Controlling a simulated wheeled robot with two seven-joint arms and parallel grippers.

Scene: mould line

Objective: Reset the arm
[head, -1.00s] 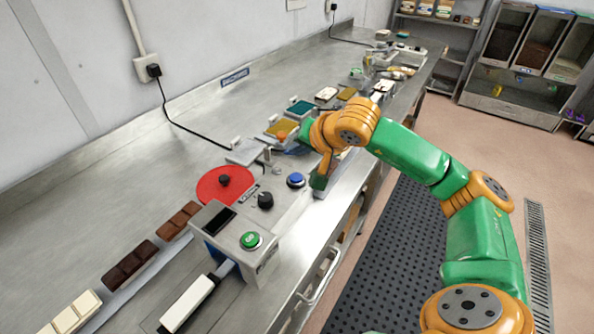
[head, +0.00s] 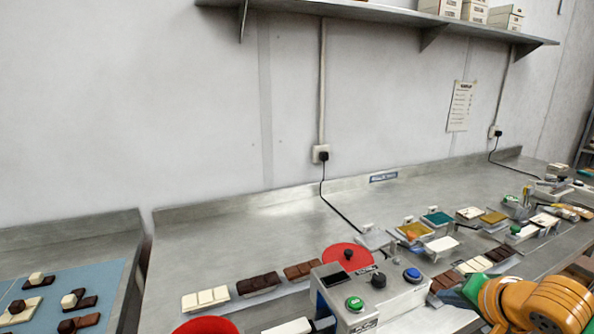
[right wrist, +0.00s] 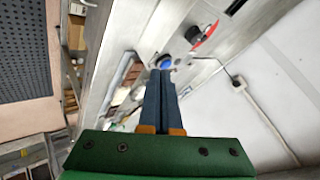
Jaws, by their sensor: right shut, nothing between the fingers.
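My right arm (head: 540,303) shows at the lower right of the head view, orange and green, over the front edge of the steel bench (head: 290,216). In the right wrist view my right gripper (right wrist: 160,78) has its two dark blue fingers together with nothing between them. Its fingertips appear close to the blue knob of the control box in that view, but I cannot tell the distance. My left gripper is not in view.
A grey control box (head: 350,300) with a green button stands on the bench by a red disc (head: 348,256). Chocolate bars (head: 258,284) lie left of it. Coloured trays (head: 437,218) stand further right. A shelf (head: 390,12) hangs above.

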